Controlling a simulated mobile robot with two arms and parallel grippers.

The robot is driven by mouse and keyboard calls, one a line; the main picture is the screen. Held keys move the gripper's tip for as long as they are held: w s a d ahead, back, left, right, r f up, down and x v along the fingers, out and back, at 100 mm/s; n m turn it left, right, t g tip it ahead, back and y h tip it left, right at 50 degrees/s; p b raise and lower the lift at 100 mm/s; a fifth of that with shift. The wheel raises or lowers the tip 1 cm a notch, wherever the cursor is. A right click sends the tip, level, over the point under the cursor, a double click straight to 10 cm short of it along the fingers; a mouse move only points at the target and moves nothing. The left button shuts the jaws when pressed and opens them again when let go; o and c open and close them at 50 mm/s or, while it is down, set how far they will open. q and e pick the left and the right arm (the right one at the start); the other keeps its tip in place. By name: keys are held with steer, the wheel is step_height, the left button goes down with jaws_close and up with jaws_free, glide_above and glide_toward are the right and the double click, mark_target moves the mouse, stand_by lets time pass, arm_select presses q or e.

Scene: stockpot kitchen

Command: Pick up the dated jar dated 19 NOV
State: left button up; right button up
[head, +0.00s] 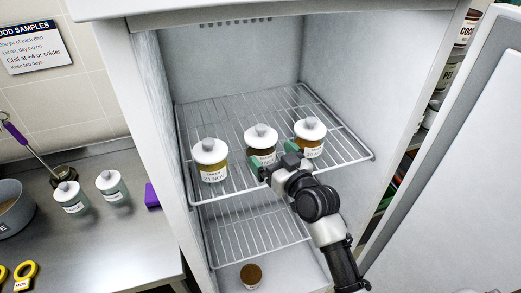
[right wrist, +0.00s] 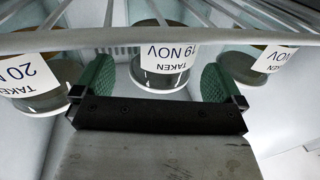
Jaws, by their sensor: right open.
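The jar dated 19 NOV (head: 261,138) has a white knobbed lid and brown contents. It stands in the middle of three similar jars on the fridge's upper wire shelf. In the right wrist view its label (right wrist: 165,57) appears upside down and reads TAKEN 19 NOV. My right gripper (head: 277,160) is open in front of this jar, at the shelf's front part, and partly hides its label in the head view. In the right wrist view the green finger pads (right wrist: 158,78) show on either side of the jar, with space between. My left gripper is not in view.
A jar that seems dated 21 NOV (head: 209,157) stands to the left, and one dated 20 NOV (head: 310,136) stands close on the right. The upper wire shelf (head: 345,158) has free room behind the jars. A brown-topped container (head: 250,275) is below.

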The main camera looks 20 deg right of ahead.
steer(key=x, duration=0.1)
steer(key=p+x, duration=0.1)
steer(key=x, duration=0.2)
steer(key=shift+w+a+f+p, duration=0.1)
steer(key=shift+a+f+p, duration=0.05)
steer(key=shift+f+p, duration=0.15)
steer(key=shift+w+f, duration=0.1)
steer(key=shift+w, duration=0.1)
steer(key=shift+s, duration=0.1)
steer(key=c, duration=1)
